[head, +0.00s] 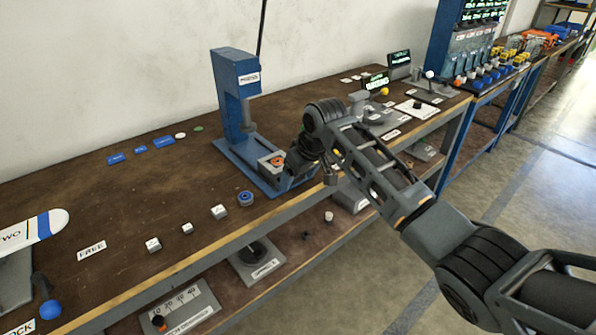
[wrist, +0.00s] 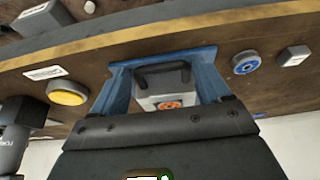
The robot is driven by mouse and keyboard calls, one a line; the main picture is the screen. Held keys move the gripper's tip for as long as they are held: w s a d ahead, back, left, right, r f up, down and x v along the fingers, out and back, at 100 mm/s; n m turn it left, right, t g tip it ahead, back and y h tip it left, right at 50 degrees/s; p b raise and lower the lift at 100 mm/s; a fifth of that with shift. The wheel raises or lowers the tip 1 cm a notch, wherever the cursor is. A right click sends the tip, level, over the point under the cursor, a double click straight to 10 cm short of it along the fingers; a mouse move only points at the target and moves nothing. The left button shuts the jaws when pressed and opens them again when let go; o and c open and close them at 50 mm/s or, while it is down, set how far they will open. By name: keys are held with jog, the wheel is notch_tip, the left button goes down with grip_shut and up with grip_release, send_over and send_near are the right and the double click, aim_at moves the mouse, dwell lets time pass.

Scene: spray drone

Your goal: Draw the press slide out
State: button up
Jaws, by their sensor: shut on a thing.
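The blue press (head: 232,105) stands on the workbench, with an upright column and a flat base. Its slide (head: 268,159), a light grey block with an orange round piece on top, sits on the base in front of the column. In the wrist view the slide (wrist: 150,102) shows between blue sides, with a dark handle (wrist: 163,72) at its bench-front end. My gripper (head: 298,164) is at the slide's front end and shut on it. My own wrist partly hides the contact, and the fingertips are hard to make out in the wrist view.
A blue round piece (head: 245,198) and small white blocks (head: 218,212) lie left of the press base. A yellow button (wrist: 68,92) shows beside it in the wrist view. The bench's front edge (head: 222,252) runs close below.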

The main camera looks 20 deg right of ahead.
jog(key=shift+s+f, duration=0.1)
jog(key=shift+s, duration=0.15)
jog(key=shift+c, duration=0.3)
jog(key=o, duration=1.2)
jog(key=shift+d+f, duration=0.1)
jog(key=shift+d, duration=0.05)
jog(key=o, duration=0.3)
jog(key=shift+r, duration=0.2)
jog(key=v, duration=0.7)
jog(key=shift+r, duration=0.35)
jog(key=shift+f, duration=0.1)
